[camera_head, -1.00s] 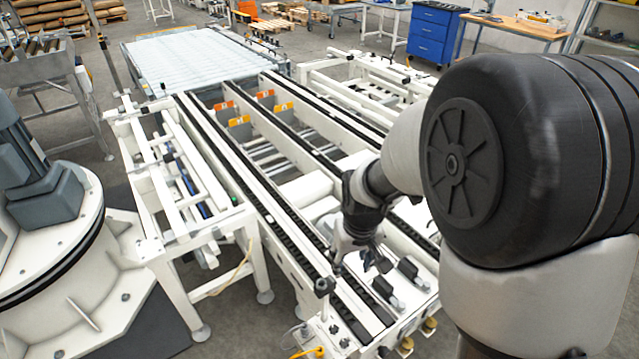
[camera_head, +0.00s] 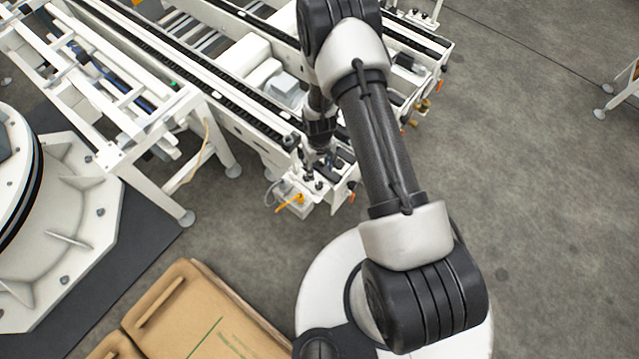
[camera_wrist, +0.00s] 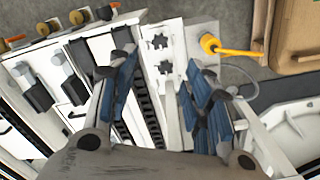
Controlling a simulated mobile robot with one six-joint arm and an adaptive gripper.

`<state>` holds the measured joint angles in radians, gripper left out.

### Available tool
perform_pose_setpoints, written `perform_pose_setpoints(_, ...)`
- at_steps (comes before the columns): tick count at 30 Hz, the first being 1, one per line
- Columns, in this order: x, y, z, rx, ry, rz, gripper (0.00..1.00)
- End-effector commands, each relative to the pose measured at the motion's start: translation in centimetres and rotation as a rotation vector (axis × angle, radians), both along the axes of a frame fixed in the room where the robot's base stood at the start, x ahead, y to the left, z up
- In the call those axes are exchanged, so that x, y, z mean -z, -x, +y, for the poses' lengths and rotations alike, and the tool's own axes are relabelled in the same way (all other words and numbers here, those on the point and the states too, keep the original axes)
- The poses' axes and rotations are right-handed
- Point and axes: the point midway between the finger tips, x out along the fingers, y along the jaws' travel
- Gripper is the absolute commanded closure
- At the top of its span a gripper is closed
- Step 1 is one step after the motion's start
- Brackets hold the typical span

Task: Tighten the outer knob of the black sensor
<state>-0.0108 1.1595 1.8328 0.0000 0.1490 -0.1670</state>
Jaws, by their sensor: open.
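Two black star-shaped knobs stand on a white plate at the conveyor's end in the wrist view: the outer knob (camera_wrist: 158,41) nearer the plate's edge and the inner knob (camera_wrist: 165,67) behind it. My gripper (camera_wrist: 157,62) is open, its blue-padded fingers apart on either side of the knobs, with nothing between them held. In the head view my gripper (camera_head: 320,152) hangs over the conveyor's near end, close to the small black knobs. I cannot clearly tell the black sensor's body from the nearby black parts.
Black blocks (camera_wrist: 37,97) on metal mounts stand to the left. A cardboard box stack (camera_head: 215,315) lies at the bottom of the head view. Open floor (camera_head: 540,170) is to the right.

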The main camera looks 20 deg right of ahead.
Motion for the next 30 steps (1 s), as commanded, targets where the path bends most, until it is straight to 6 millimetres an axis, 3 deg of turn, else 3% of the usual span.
perform_pose_setpoints(3,3.1,0.1,0.0,0.0,0.0,0.003,0.54)
perform_pose_setpoints(15,11.1,0.1,0.0,0.0,0.0,0.002,0.54)
perform_pose_setpoints(21,13.0,0.0,0.0,0.0,0.0,0.001,0.54)
perform_pose_setpoints(30,13.2,0.0,0.0,0.0,0.0,0.0,0.54)
